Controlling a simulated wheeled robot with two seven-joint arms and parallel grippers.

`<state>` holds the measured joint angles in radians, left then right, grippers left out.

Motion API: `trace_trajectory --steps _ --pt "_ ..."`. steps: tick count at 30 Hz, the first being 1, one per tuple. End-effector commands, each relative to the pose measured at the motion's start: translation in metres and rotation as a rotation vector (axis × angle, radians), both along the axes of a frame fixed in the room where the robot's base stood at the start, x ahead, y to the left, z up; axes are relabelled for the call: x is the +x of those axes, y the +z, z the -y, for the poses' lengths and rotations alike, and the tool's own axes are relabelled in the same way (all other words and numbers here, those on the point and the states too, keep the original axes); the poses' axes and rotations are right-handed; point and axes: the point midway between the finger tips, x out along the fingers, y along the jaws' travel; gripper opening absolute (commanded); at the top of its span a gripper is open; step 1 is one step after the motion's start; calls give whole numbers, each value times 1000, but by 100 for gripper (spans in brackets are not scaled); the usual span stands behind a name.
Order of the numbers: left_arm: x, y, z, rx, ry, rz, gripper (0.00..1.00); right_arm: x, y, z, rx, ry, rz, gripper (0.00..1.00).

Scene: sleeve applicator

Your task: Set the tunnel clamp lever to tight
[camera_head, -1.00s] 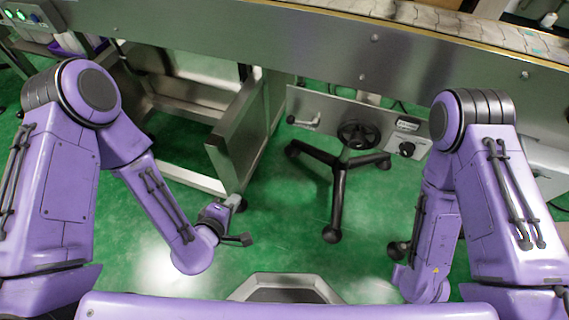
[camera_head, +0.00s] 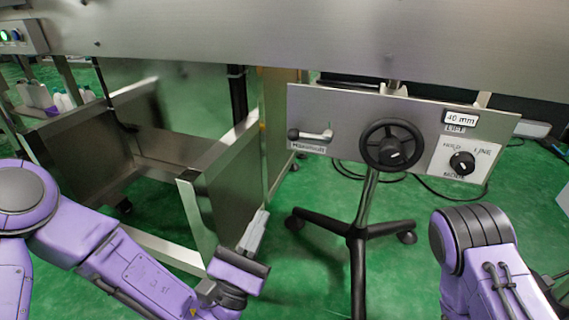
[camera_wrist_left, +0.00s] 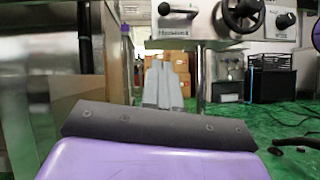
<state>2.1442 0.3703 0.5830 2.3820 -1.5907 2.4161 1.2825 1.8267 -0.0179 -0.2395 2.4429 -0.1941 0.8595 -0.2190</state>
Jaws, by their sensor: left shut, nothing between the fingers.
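The clamp lever (camera_head: 316,135) is a pale metal handle on the left part of a grey panel (camera_head: 345,110) under the machine. It lies about level, with a dark knob at its left end, above a small label that is hard to read. The lever also shows at the top of the left wrist view (camera_wrist_left: 180,11). My left gripper (camera_head: 262,216) is shut and empty, below and left of the lever, pointing up toward the panel and apart from it. Its fingers show in the left wrist view (camera_wrist_left: 163,75). My right gripper is out of view; only part of that arm shows.
A black handwheel (camera_head: 390,146) sits right of the lever, then a black rotary knob (camera_head: 462,163) under a 40 mm display (camera_head: 460,117). A black stand (camera_head: 357,240) is below the panel. A steel cabinet panel (camera_head: 218,190) stands close left of my left gripper.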

Motion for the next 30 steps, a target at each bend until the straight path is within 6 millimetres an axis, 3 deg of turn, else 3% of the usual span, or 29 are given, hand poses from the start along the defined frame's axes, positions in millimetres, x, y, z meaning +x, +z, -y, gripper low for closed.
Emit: trace_trajectory --steps 5,17,24,30 --pt "13 12 7 5 0 5 0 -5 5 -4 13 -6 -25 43" --pt "78 57 37 2 3 3 0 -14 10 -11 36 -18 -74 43" --pt "80 88 44 2 1 1 0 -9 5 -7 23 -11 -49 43" --pt "80 93 46 2 1 -1 0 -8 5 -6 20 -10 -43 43"
